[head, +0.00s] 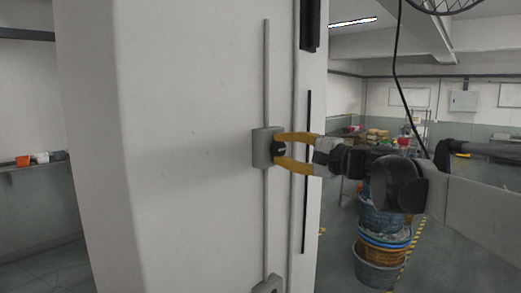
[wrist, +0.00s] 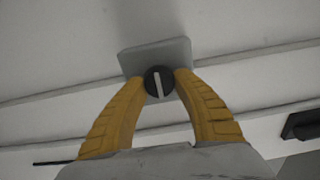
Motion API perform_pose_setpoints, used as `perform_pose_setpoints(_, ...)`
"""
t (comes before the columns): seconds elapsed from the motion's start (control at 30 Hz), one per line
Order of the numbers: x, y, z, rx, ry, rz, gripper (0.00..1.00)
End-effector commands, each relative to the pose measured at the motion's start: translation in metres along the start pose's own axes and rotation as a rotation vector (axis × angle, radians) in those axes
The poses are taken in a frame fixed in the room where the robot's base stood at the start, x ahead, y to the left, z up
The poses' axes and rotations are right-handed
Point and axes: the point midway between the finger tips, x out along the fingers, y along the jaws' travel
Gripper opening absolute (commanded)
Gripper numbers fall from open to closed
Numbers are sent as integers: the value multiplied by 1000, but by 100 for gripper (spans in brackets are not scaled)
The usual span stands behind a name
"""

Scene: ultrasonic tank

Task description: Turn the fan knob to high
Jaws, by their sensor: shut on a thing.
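The fan knob (head: 279,149) is a small black round dial on a grey wall box (head: 262,147), which is mounted on a white pillar. In the wrist view the knob (wrist: 159,82) shows a pale pointer line, tilted slightly from upright, and the box (wrist: 155,57) is behind it. My gripper (head: 281,150) has two yellow fingers, one on each side of the knob, shut on it. The fingertips also show in the wrist view (wrist: 160,78), touching the knob's left and right sides. No setting marks can be read.
A thin grey conduit (head: 267,80) runs up and down the white pillar (head: 180,150) through the box. Another grey box (head: 268,286) sits low on the pillar. Stacked buckets (head: 380,245) stand on the floor at the right, behind my arm. A shelf (head: 35,163) is at the left.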

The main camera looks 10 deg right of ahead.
Motion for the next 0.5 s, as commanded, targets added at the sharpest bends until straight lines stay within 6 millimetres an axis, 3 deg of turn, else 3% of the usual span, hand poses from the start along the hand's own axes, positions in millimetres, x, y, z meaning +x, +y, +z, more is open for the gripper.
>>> perform_pose_setpoints(0.17, 0, -2, 0, 3, 1, -3, 4)
perform_pose_setpoints(0.2, 0, -2, 0, 3, 1, -3, 43)
perform_pose_setpoints(0.27, 0, -2, 0, 2, 1, -3, 58)
perform_pose_setpoints(0.5, 0, -1, 0, 0, 0, -1, 58)
